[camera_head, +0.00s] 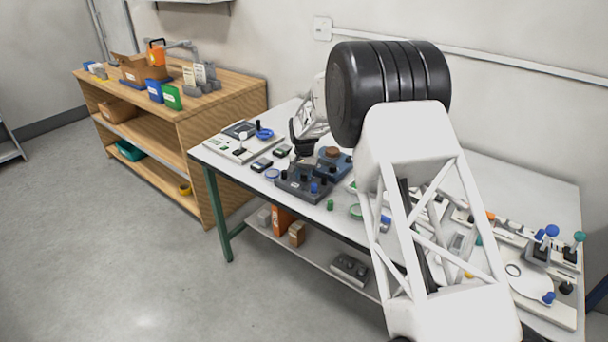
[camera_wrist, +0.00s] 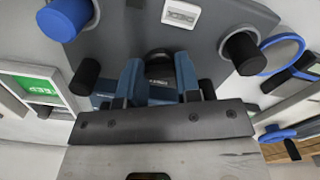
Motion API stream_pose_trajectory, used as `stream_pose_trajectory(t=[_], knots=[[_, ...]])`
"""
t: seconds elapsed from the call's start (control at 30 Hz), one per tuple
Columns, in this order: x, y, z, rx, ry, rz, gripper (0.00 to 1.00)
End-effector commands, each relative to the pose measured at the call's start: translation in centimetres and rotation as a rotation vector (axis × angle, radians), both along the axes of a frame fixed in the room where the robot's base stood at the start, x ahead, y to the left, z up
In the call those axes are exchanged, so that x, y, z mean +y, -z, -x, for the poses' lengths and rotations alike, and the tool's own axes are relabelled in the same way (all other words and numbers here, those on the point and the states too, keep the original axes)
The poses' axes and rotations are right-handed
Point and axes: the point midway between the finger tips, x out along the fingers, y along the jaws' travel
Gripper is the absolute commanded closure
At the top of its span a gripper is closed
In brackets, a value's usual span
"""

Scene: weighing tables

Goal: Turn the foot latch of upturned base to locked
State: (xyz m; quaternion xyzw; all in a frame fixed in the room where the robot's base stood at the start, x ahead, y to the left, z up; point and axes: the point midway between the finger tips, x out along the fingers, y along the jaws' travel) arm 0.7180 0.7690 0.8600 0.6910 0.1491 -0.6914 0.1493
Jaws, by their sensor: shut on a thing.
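In the wrist view the upturned base (camera_wrist: 205,38) is a grey slab under my gripper, with a blue-capped foot (camera_wrist: 66,18) at upper left and a black foot (camera_wrist: 240,50) at right. My gripper (camera_wrist: 158,78) has its two blue fingers shut on a dark part, which I take to be the foot latch (camera_wrist: 158,60). The fingers hide much of it, and its locked or unlocked position cannot be read. In the head view my gripper (camera_head: 303,146) is low over the table, its tips unclear, behind a dark slab with knobs (camera_head: 297,191).
A white vial-like fitting (camera_wrist: 181,14) sits on the slab. A green display (camera_wrist: 40,84) stands left in the wrist view, a blue ring (camera_wrist: 282,54) right. In the head view, a blue dish (camera_head: 264,134) and joystick-like parts (camera_head: 540,250) crowd the table (camera_head: 225,157). My arm hides its middle.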

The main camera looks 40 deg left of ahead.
Motion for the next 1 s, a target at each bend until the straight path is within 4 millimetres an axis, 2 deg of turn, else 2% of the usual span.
stream_pose_trajectory(t=[1.0], knots=[[0.09, -0.16, -0.08, -0.003, -0.947, -0.002, 0.93]])
